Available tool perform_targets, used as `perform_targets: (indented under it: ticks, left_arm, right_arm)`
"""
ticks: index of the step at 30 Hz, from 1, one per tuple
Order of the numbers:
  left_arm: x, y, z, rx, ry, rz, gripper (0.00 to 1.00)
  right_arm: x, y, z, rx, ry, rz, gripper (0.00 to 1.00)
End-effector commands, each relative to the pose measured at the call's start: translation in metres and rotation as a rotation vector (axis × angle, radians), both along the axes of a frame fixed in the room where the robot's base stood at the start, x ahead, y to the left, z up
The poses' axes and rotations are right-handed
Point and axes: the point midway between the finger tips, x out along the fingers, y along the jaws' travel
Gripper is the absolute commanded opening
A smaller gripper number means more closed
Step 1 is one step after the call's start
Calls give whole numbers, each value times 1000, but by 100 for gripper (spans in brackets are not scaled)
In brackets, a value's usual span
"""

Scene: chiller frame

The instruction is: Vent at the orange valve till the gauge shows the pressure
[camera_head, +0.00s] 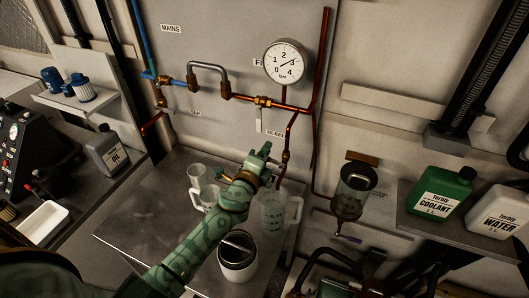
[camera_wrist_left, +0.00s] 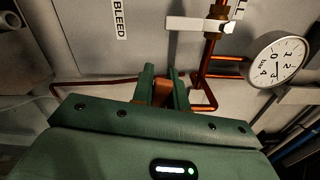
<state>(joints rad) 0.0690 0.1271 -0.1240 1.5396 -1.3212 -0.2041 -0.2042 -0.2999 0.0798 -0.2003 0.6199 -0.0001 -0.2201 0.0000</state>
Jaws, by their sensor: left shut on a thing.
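My left gripper (camera_head: 262,160) reaches up from below to the copper bleed line, just under the BLEED label (camera_head: 276,133). In the left wrist view its green fingers (camera_wrist_left: 162,92) are shut on a small orange part, which looks like the handle of the orange valve (camera_wrist_left: 162,96); the fingers hide most of it. The round white pressure gauge (camera_head: 286,62) is marked 0 to 4 bar. Its needle points to the right, close to the 3. The gauge also shows in the left wrist view (camera_wrist_left: 278,60), turned on its side. My right gripper is not in view.
A clear measuring jug (camera_head: 273,212) stands below the bleed line, close to my left gripper. Coolant (camera_head: 437,200) and water bottles (camera_head: 497,216) stand on the right shelf.

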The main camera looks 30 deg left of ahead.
Motion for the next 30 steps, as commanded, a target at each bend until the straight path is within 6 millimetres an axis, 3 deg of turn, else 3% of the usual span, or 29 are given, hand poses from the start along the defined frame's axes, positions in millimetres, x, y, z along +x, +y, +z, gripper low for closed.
perform_targets:
  ticks: [15, 30]
  left_arm:
    - [0, -5, 16, 280, 17, -1, 0]
    - [0, -6, 16, 315, 19, 0, 0]
  right_arm:
    - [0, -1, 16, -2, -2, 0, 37]
    - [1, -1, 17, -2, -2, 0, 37]
